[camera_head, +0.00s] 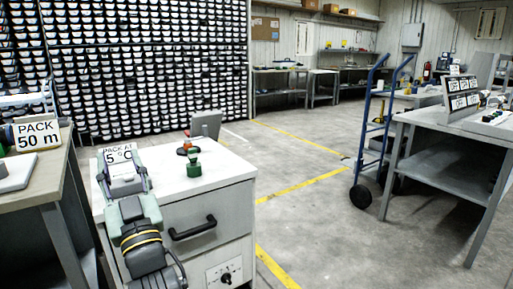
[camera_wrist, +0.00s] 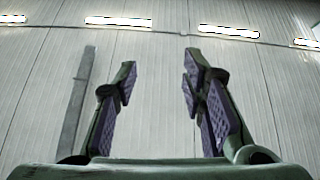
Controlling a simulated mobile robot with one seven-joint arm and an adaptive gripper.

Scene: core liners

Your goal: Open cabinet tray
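A white-grey cabinet (camera_head: 236,194) stands in front of me in the head view. Its upper drawer front, the tray (camera_head: 220,222), looks closed and flush, with a black bar handle (camera_head: 193,228) across it. My gripper (camera_head: 121,160) is raised at the cabinet's left side, pointing up, apart from the handle. In the wrist view its two fingers (camera_wrist: 160,95) with purple pads stand wide apart with nothing between them. My arm hides the left part of the cabinet front.
A bench (camera_head: 50,190) is at left. A blue hand truck (camera_head: 376,130) and a table (camera_head: 450,135) are at right. The floor right of the cabinet is clear.

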